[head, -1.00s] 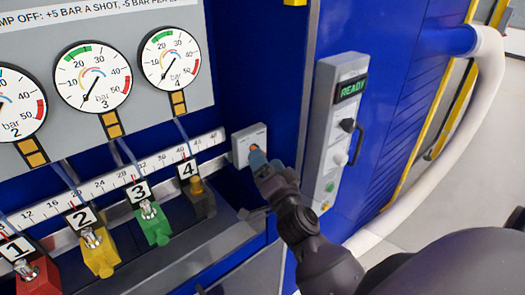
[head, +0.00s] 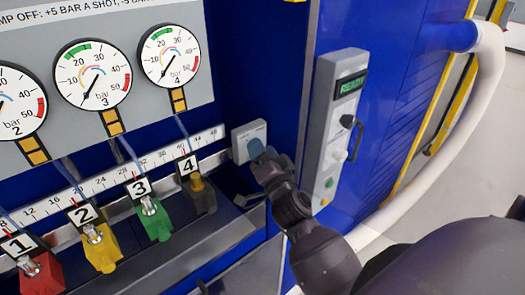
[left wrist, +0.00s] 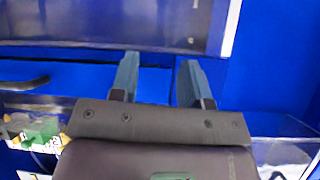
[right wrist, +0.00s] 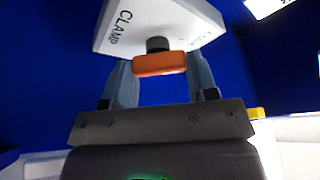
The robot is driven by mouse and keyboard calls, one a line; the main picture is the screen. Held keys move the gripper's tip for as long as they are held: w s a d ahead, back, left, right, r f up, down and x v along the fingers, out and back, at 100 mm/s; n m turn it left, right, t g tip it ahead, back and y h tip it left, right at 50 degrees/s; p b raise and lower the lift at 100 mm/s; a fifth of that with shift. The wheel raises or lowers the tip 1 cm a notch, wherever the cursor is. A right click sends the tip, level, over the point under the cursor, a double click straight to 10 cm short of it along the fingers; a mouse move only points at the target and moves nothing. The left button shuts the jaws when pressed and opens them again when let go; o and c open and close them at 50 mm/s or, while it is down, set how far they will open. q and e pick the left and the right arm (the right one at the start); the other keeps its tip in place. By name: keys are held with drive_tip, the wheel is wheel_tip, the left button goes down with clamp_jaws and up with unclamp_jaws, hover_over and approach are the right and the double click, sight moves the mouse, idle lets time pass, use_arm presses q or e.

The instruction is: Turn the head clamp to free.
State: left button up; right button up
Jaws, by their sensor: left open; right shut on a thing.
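The clamp box (head: 249,138) is a small light grey panel on the blue wall, right of the ruler; it also shows tilted in the right wrist view (right wrist: 165,25), lettered CLAMP. Its orange knob (right wrist: 160,64) sits on a dark shaft, between the fingers of my right gripper (right wrist: 160,78). My right gripper (head: 257,150) is shut on this knob and hides it in the head view. The knob's setting is not readable. My left gripper (left wrist: 158,78) is open and empty in front of blue surfaces; it is not seen in the head view.
A grey control panel (head: 338,120) with a small green display (head: 352,84) and dark handle (head: 348,122) stands right of my right gripper. Numbered coloured blocks, such as the green one (head: 155,222), line the ruler below the gauges (head: 97,79). A white hose (head: 480,120) curves at right.

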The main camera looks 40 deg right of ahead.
drive_tip(key=shift+m, duration=0.5)
drive_tip(key=m+g+h, duration=0.1)
drive_tip(key=m, duration=0.2)
drive_tip(key=shift+g, duration=0.3)
drive_tip(key=m+g, duration=0.1)
drive_tip(key=m, duration=0.4)
drive_tip(key=shift+g, duration=0.4)
drive_tip(key=shift+m+g+y, duration=0.4)
drive_tip(key=shift+m+g, duration=0.2)
drive_tip(key=shift+m, duration=1.15)
drive_tip(key=shift+m+g+y, duration=0.4)
drive_tip(key=shift+m+g, duration=0.2)
drive_tip(key=shift+m, duration=1.15)
drive_tip(key=o, duration=0.9)
drive_tip(key=shift+r, duration=0.1)
drive_tip(key=shift+o, duration=0.2)
drive_tip(key=shift+s+a, duration=0.1)
drive_tip(key=shift+a, duration=0.05)
